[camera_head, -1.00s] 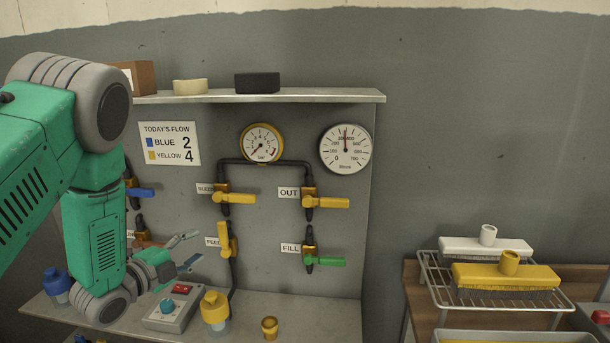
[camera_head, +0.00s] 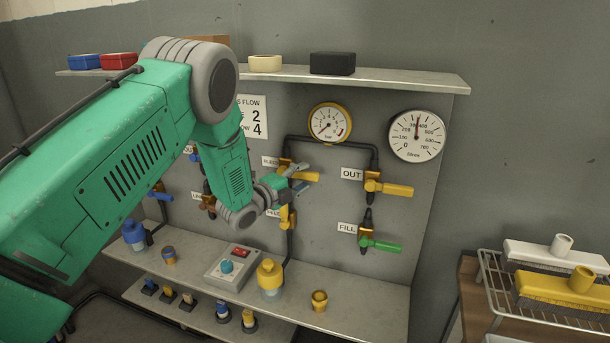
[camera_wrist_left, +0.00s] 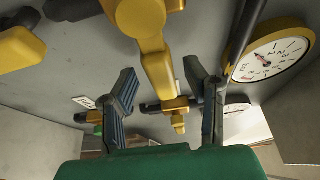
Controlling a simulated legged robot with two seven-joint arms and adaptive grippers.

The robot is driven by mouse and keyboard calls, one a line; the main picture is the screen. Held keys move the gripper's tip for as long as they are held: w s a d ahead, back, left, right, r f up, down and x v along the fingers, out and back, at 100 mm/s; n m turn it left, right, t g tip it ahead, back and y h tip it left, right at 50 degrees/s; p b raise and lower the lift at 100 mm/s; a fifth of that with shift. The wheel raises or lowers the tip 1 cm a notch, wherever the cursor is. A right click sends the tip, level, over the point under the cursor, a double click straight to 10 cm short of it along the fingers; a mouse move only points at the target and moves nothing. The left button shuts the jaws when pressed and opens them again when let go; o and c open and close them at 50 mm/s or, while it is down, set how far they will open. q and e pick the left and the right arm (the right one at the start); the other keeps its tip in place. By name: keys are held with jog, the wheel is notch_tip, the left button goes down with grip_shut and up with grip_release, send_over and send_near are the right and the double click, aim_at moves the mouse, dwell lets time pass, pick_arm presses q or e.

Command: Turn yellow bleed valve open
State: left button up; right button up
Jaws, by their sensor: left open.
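The bleed valve's yellow handle (camera_head: 303,177) points right from its fitting on the grey panel, beside a partly covered label. My left gripper (camera_head: 297,182) is open at this handle, its fingers covering part of it. In the left wrist view the handle (camera_wrist_left: 157,70) hangs between the two open fingers of my left gripper (camera_wrist_left: 163,95), with a visible gap to each side. I cannot tell how deep it sits between them. My right gripper is not in view.
The yellow feed valve (camera_head: 287,216) is just below, partly hidden by my gripper. The yellow OUT handle (camera_head: 390,188) and green FILL handle (camera_head: 382,246) are to the right. A black pipe (camera_head: 345,145) and bar gauge (camera_head: 330,123) are above. A yellow-topped bottle (camera_head: 270,278) stands on the bench.

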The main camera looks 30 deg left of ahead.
pick_arm(q)
jog(key=shift+w+a+f, duration=0.1)
jog(key=shift+w+a, duration=0.05)
jog(key=shift+w, duration=0.25)
jog(key=shift+d, duration=0.35)
jog(key=shift+c, duration=1.2)
jog(key=shift+d, duration=0.15)
grip_shut()
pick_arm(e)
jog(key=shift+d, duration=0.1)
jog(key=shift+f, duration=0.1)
